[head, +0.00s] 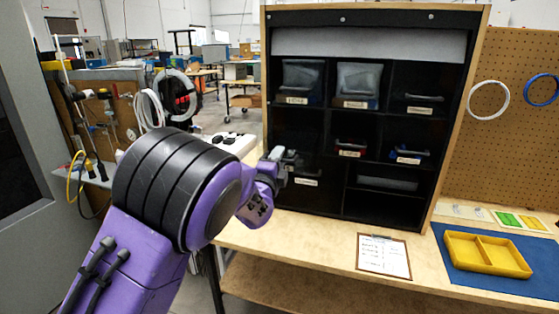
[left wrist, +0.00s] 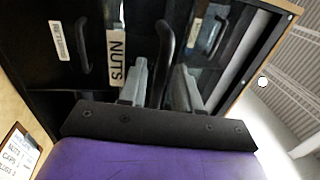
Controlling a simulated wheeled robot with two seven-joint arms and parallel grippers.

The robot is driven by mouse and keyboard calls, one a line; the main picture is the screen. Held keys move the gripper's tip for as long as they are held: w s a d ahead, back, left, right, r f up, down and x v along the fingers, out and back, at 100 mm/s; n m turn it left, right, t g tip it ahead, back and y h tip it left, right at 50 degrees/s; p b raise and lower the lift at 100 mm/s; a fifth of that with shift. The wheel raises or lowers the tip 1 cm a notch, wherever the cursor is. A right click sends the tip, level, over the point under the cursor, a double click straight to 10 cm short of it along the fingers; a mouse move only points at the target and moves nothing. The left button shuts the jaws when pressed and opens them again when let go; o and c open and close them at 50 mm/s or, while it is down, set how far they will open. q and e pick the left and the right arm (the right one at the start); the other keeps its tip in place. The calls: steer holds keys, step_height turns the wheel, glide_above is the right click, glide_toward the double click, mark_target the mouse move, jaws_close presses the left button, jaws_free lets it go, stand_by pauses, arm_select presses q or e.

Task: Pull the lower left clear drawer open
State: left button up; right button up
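In the left wrist view, a dark drawer front carries a label reading NUTS (left wrist: 115,58) and a dark bar handle (left wrist: 164,42). My left gripper (left wrist: 161,88) is open. Its two grey fingers stand apart, one on each side of the handle's line; I cannot tell whether they touch it. In the head view, my left gripper (head: 284,157) is at the left side of the black cabinet (head: 395,195), in front of the left column, and hides part of the middle-row drawer there. A lower drawer with a white label (head: 305,181) shows just beneath it. My right gripper is not in view.
Two clear drawers (head: 303,78) (head: 358,80) sit in the top row. Red and blue bins (head: 350,148) (head: 409,155) are in the middle row. A clipboard (head: 384,255) and a yellow tray (head: 487,254) lie on the bench to the right. The bench before the cabinet is mostly clear.

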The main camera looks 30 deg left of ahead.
arm_select(q)
steer(key=shift+s+f, duration=0.15)
steer(key=shift+s, duration=0.05)
steer(key=b+v, duration=0.2)
steer(key=v, duration=0.5)
steer(key=shift+s, duration=0.1)
